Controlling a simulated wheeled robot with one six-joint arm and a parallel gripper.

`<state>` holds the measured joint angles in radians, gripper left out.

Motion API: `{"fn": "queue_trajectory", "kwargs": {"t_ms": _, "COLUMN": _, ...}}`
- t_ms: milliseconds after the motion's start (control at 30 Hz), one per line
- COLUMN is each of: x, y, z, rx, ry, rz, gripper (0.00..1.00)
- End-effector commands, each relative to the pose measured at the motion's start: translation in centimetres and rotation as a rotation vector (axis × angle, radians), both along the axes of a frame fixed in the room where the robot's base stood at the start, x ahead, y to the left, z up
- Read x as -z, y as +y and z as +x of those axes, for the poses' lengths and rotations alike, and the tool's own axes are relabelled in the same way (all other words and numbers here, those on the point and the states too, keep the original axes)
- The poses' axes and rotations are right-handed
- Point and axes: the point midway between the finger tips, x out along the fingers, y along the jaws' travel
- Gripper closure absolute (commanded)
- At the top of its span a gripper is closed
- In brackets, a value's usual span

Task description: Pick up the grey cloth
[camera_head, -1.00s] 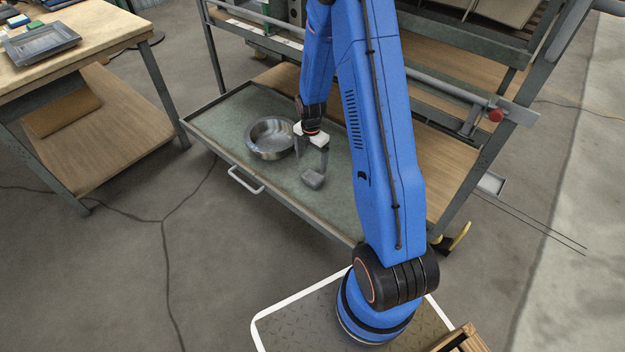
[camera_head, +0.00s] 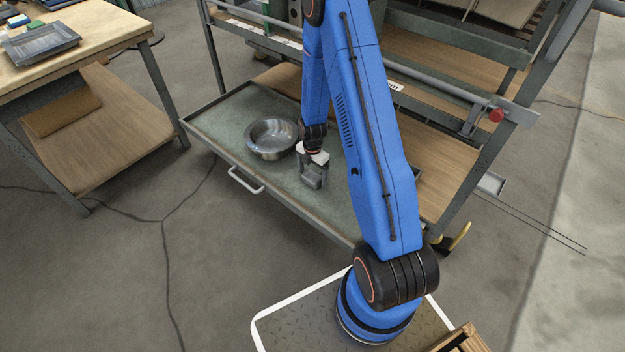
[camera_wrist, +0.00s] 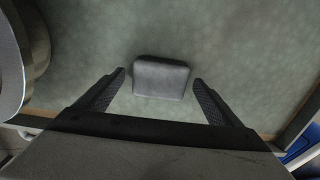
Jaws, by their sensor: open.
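The grey cloth (camera_head: 312,174) is a small, folded, block-like piece lying on the green shelf surface. In the wrist view the cloth (camera_wrist: 161,78) lies near the middle, just ahead of and between the fingertips. My gripper (camera_head: 314,174) is open above the cloth and partly hides it in the head view. In the wrist view my gripper (camera_wrist: 159,79) has one dark finger on each side of the cloth, with a gap on both sides. I cannot tell how high the fingertips are above the shelf.
A round metal bowl (camera_head: 271,138) stands on the green shelf (camera_head: 222,115), left of my gripper. It also shows at the left edge of the wrist view (camera_wrist: 38,50). The shelf has a raised rim and a front handle (camera_head: 245,181). Upper shelves rise behind.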

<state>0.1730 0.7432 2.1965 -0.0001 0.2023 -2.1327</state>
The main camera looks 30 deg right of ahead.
Motion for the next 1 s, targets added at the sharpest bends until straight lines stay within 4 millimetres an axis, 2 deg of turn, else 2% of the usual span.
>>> {"fn": "queue_trajectory", "kwargs": {"t_ms": 100, "x": 1.1, "y": 0.0, "z": 0.0, "rx": 0.000, "ry": 0.000, "rz": 0.000, "gripper": 0.12}}
{"fn": "queue_trajectory", "kwargs": {"t_ms": 333, "x": 1.3, "y": 0.0, "z": 0.0, "rx": 0.000, "ry": -0.001, "rz": -0.001, "gripper": 0.12}}
{"fn": "queue_trajectory", "kwargs": {"t_ms": 367, "x": 1.3, "y": 0.0, "z": 0.0, "rx": 0.000, "ry": -0.001, "rz": 0.000, "gripper": 0.14}}
{"fn": "queue_trajectory", "kwargs": {"t_ms": 533, "x": 1.2, "y": 0.0, "z": 0.0, "rx": 0.000, "ry": -0.001, "rz": 0.000, "gripper": 0.55}}
{"fn": "queue_trajectory", "kwargs": {"t_ms": 833, "x": 1.1, "y": 0.0, "z": 0.0, "rx": 0.000, "ry": -0.001, "rz": -0.001, "gripper": 0.56}}
{"fn": "queue_trajectory", "kwargs": {"t_ms": 1000, "x": 0.0, "y": 0.0, "z": 0.1, "rx": 0.000, "ry": -0.001, "rz": -0.001, "gripper": 0.56}}
